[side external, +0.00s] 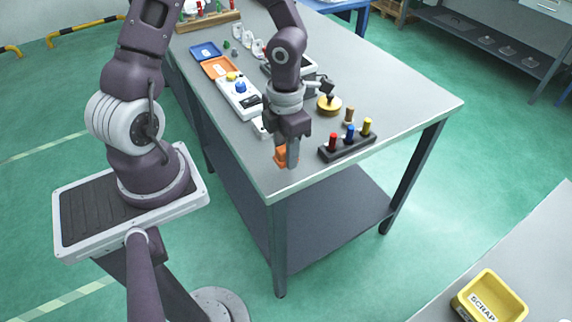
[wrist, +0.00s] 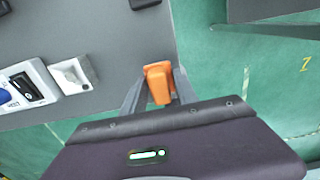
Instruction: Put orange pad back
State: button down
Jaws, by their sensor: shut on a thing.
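The orange pad (wrist: 158,83) is a small orange block seen between the two fingers of my gripper (wrist: 159,92) in the wrist view. In the side view the orange pad (side external: 280,155) shows at the left of my gripper (side external: 291,158), partly hidden by a finger. My gripper is shut on it, pointing down near the front corner of the grey table (side external: 400,115). I cannot tell whether the pad touches the table top.
A dark block with red, blue and yellow pegs (side external: 347,147) stands right of my gripper. A yellow disc with a black knob (side external: 329,106) is behind. A white box with a blue knob (side external: 238,98), an orange tray (side external: 219,68) and a blue tray (side external: 206,52) line the left edge.

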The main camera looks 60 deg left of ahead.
aim_at(286, 173)
notch_tip(286, 173, down, 4)
jog(key=shift+f, duration=0.1)
